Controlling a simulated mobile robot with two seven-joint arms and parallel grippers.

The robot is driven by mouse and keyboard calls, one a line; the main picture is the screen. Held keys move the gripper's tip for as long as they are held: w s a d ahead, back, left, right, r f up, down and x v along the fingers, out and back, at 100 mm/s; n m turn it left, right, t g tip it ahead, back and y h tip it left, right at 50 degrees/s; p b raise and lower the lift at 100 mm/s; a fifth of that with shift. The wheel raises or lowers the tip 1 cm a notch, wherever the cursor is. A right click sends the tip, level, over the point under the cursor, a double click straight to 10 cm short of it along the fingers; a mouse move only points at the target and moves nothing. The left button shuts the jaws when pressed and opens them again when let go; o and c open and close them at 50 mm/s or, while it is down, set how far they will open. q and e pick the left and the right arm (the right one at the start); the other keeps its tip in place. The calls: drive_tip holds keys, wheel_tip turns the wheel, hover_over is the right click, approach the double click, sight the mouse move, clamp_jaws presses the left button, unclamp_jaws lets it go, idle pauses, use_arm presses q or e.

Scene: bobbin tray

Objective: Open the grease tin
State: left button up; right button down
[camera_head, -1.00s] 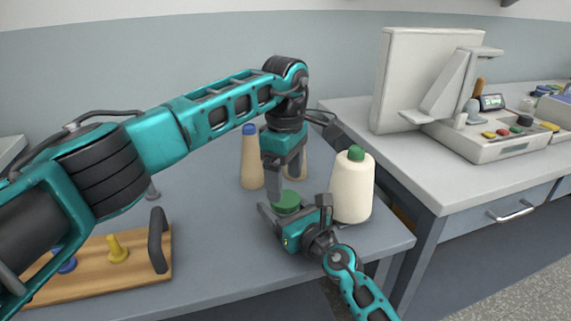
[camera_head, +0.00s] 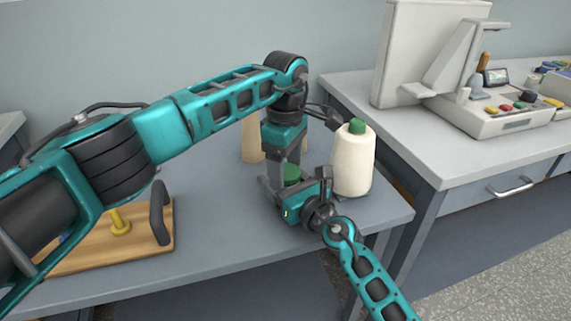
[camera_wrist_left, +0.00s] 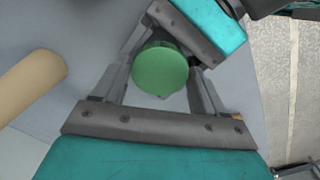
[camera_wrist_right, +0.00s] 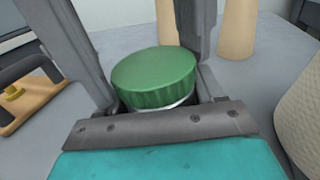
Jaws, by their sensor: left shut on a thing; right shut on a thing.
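The grease tin's green lid (camera_head: 292,171) shows near the table's right end, with a strip of pale tin body (camera_wrist_right: 178,102) under it in the right wrist view. The lid (camera_wrist_right: 155,77) still sits on the body there. My left gripper (camera_head: 286,163) comes down from above and is shut on the lid, which lies between its fingers in the left wrist view (camera_wrist_left: 160,70). My right gripper (camera_head: 279,184) lies low beside the tin and is shut on its body. Its fingers partly hide the body.
A cream thread cone (camera_head: 353,165) with a green top stands close to the right of the tin. A tan cone (camera_head: 252,147) stands behind. A wooden board (camera_head: 90,250) with a dark handle and yellow peg lies at the left. A second bench stands at right.

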use_arm(q)
drive_tip(key=shift+c, duration=0.7)
drive_tip(key=o, duration=1.1)
drive_tip(key=shift+r, duration=0.1)
drive_tip(key=shift+r, duration=2.2)
use_arm(e)
drive_tip(key=shift+c, duration=0.3)
unclamp_jaws()
